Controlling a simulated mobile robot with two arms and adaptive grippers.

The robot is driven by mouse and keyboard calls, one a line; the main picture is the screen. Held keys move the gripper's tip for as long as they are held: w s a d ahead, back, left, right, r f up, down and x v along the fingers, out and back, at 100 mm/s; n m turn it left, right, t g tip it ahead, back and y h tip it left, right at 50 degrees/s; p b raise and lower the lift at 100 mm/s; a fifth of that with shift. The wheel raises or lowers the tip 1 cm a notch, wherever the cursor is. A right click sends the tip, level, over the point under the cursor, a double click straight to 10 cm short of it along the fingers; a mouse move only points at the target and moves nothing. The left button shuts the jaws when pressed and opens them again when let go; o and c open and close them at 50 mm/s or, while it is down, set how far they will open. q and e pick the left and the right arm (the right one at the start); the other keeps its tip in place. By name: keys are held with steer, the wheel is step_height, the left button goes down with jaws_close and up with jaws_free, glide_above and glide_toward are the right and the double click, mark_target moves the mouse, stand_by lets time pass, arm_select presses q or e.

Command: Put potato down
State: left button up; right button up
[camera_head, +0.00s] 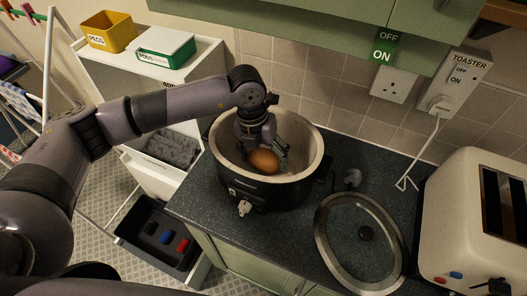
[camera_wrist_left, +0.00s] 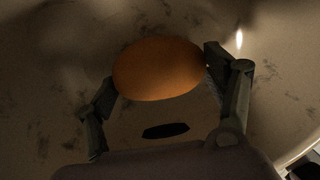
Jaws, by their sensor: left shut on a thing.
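The potato (camera_head: 264,162) is brown and oval. It is inside the slow cooker (camera_head: 313,150), a dark pot with a pale inside, on the dark worktop. My left gripper (camera_head: 264,151) reaches down into the pot from the left and is shut on the potato. In the left wrist view the potato (camera_wrist_left: 158,69) sits between the two fingertips, with the pale, marked pot inside behind it. I cannot tell whether the potato touches the pot's bottom. My right gripper is not in view.
A round glass lid (camera_head: 340,228) with a dark knob lies on the worktop right of the cooker. A cream toaster (camera_head: 450,225) stands at the far right. A white shelf unit (camera_head: 185,75) with peg boxes stands behind my left arm.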

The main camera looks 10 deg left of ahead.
mark_target(260, 155)
arm_select(q)
steer(key=shift+f, duration=0.15)
steer(key=o, duration=1.3)
steer(key=shift+r, duration=0.2)
steer(key=shift+r+b, duration=0.25)
steer(key=shift+b, duration=0.05)
steer(key=r, duration=0.2)
steer(key=r+b, duration=0.1)
steer(key=r, duration=0.1)
steer(key=a+r+b, duration=0.1)
steer(key=r, duration=0.1)
steer(key=shift+r, duration=0.4)
